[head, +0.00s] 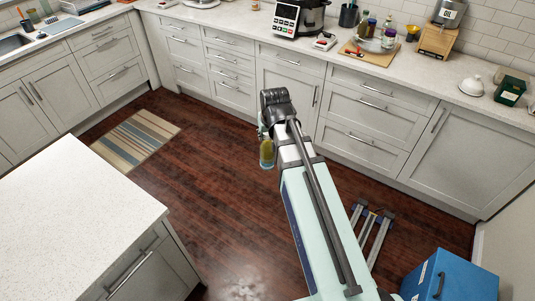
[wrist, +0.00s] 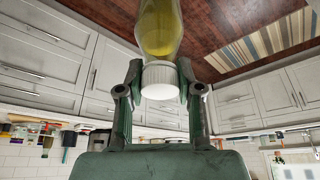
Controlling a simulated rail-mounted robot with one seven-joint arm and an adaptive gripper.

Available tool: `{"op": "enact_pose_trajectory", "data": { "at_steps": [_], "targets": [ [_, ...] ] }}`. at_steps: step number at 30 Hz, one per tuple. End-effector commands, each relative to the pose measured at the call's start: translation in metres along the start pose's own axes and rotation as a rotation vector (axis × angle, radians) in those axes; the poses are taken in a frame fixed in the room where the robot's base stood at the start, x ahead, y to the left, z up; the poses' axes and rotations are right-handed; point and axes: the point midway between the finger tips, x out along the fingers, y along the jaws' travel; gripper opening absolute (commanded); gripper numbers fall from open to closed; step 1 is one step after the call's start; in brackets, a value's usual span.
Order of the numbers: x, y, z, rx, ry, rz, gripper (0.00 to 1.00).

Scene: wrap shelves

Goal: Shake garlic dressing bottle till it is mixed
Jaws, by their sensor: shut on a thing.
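A bottle of yellow-green dressing (head: 267,153) hangs below the end of my arm in the head view, over the open floor. In the wrist view the bottle (wrist: 159,28) shows its glass body and yellow-green contents, with a white ridged cap (wrist: 160,80) toward my gripper. My gripper (wrist: 160,85) is shut on the cap end, one finger on each side. The bottle is held in the air and touches no surface.
A white island counter (head: 75,215) stands at the left front. A long back counter (head: 240,22) carries jars, appliances and a wooden board (head: 368,55). A striped rug (head: 137,138), a blue box (head: 450,275) and a folded step stool (head: 372,228) are on the floor. The middle floor is clear.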

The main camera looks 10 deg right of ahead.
Motion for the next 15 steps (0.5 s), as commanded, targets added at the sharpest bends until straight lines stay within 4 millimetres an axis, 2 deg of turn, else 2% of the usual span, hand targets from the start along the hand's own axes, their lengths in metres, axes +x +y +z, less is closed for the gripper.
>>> {"op": "enact_pose_trajectory", "data": {
  "at_steps": [4,10,13,15],
  "targets": [
    [-0.013,0.000,-0.006,0.000,0.002,0.000,0.00],
    [-0.045,0.000,-0.019,0.000,0.002,0.000,0.00],
    [-0.046,0.000,-0.019,0.000,0.001,0.000,0.00],
    [-0.036,0.000,-0.015,0.000,0.000,0.000,0.00]
  ]
}}
